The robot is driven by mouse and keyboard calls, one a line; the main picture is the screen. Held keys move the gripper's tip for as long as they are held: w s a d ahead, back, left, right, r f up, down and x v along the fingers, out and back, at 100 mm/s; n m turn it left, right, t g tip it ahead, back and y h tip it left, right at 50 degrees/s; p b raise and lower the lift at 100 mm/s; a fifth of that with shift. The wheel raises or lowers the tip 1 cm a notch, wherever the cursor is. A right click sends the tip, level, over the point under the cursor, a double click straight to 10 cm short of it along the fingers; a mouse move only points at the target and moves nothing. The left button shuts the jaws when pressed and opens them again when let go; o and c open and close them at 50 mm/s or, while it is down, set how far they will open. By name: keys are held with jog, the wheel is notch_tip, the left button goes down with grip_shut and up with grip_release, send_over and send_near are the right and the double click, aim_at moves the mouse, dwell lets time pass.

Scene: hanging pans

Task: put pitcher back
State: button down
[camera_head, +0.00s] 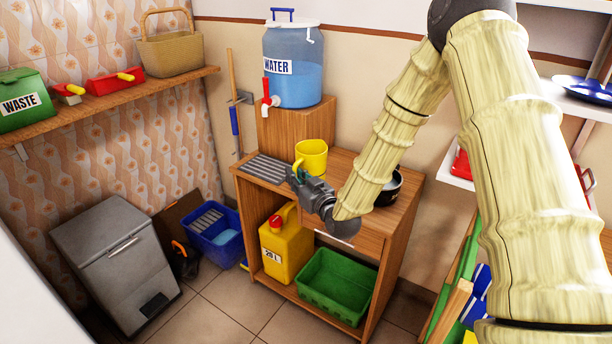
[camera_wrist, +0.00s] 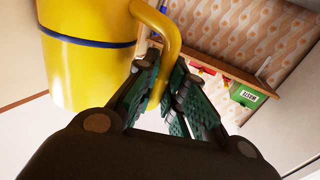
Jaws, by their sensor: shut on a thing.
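The yellow pitcher (camera_head: 312,155) is at my gripper (camera_head: 296,177), above the wooden cabinet top (camera_head: 345,168) and in front of the water dispenser's wooden block. In the wrist view the pitcher (camera_wrist: 85,50) has a blue band, and its curved handle (camera_wrist: 165,40) runs down between the fingers of my gripper (camera_wrist: 163,90). The gripper is shut on the handle. I cannot tell whether the pitcher's base touches the cabinet top.
A blue water dispenser (camera_head: 293,62) with a red tap stands on a wooden block (camera_head: 297,127). A metal drain grate (camera_head: 266,169) lies at the cabinet top's left. A black pan (camera_head: 390,188) sits to the right. A shelf (camera_head: 110,107) holds a green waste box (camera_head: 22,100) and a basket (camera_head: 170,50).

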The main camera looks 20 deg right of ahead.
aim_at(305, 167)
jog(key=w+d, duration=0.4)
jog(key=w, duration=0.1)
jog(key=shift+w+d+f+p, duration=0.2)
jog(key=shift+d+f+p, duration=0.1)
jog(key=shift+w+d+f, duration=0.15)
jog(key=shift+f, duration=1.6)
jog(key=shift+f, duration=0.2)
jog(key=c, duration=1.5)
grip_release()
jog(key=shift+r, duration=0.1)
